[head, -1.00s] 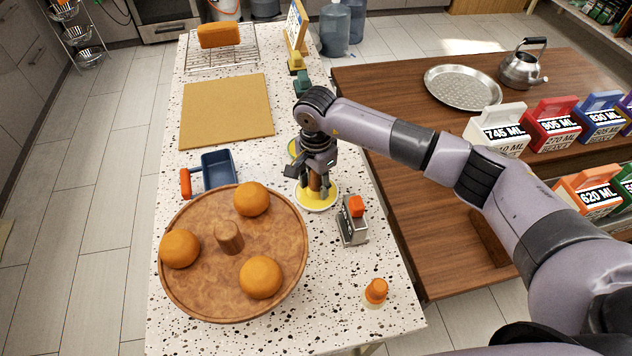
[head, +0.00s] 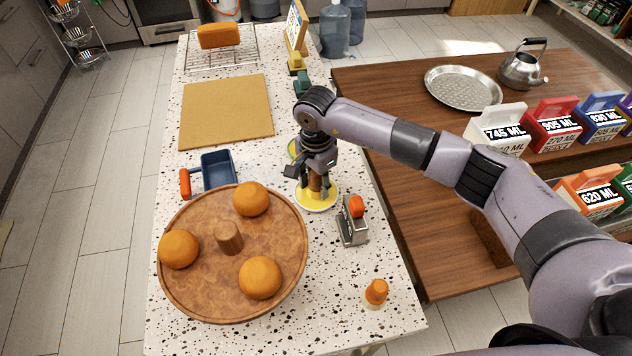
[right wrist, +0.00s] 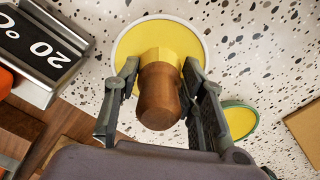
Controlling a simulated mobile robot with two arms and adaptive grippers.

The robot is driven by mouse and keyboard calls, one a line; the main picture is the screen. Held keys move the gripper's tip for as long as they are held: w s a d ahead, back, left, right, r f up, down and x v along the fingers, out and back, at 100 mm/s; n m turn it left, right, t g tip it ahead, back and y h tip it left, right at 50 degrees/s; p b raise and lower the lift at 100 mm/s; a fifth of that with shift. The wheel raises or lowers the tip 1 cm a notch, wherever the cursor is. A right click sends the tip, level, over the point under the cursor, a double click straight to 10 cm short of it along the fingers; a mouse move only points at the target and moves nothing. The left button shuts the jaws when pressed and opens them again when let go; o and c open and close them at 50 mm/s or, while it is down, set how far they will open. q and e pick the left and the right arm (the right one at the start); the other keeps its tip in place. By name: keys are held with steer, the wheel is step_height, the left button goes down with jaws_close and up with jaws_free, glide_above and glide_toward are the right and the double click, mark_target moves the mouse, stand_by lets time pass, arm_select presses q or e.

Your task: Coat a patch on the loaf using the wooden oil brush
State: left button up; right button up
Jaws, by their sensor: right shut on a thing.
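The wooden oil brush has a brown handle (right wrist: 158,98) above a yellow collar (right wrist: 160,56). It stands upright at a round yellow dish with a pale rim (head: 316,205) on the counter. My right gripper (head: 314,188) points down over the dish, its fingers on both sides of the brush; it is shut on it. The right wrist view also shows this gripper (right wrist: 160,78). The brush's lower end is hidden. The orange-brown loaf (head: 220,36) lies on a wire rack (head: 190,58) at the counter's far end. My left gripper is out of view.
A round wooden board (head: 200,295) with orange buns stands at the near left. A blue pan (head: 218,170), a cutting board (head: 227,110) and a small grey device (head: 352,228) share the counter. Green and yellow objects (head: 302,84) line its far right edge.

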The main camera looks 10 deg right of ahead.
steer(key=shift+s+f, duration=0.1)
steer(key=shift+r+p, duration=1.45)
steer(key=shift+r, duration=2.1)
